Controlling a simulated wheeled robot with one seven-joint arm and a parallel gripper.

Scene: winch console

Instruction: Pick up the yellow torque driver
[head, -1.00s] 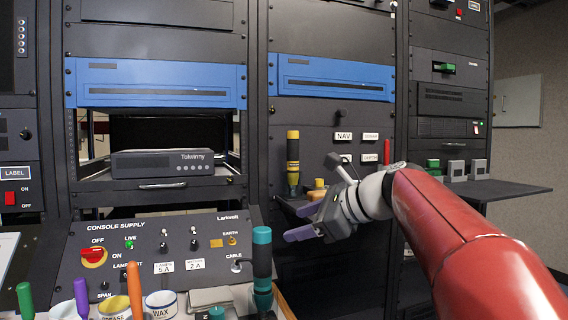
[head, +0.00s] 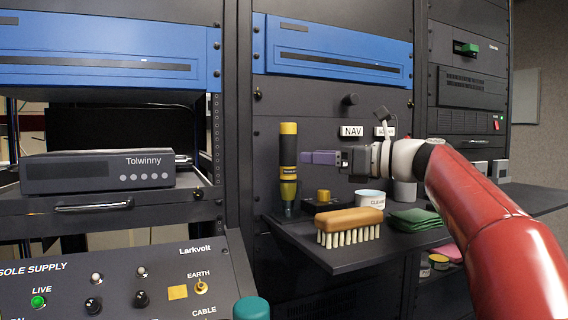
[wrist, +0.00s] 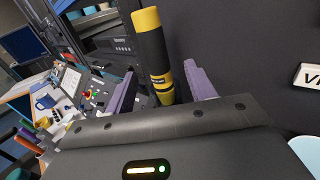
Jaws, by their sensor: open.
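The yellow torque driver (head: 288,165) stands upright near the left end of a small dark shelf, with a yellow cap, a black middle and a yellow-green lower part. My gripper (head: 312,158) reaches in from the right at the driver's mid height, its purple fingers pointing left at it. In the wrist view the driver (wrist: 154,55) shows between the two purple fingers of my gripper (wrist: 163,85), which are spread apart. The driver looks nearer the right finger. The jaws are not closed on it. Its lower end is hidden by the gripper body in the wrist view.
On the shelf (head: 345,255) are a wooden brush (head: 349,221), a small yellow-topped block (head: 323,197), a pale tin (head: 370,199) and green cloths (head: 415,219). A console panel (head: 130,285) stands at lower left. A teal-topped tool (head: 251,308) rises at the bottom edge.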

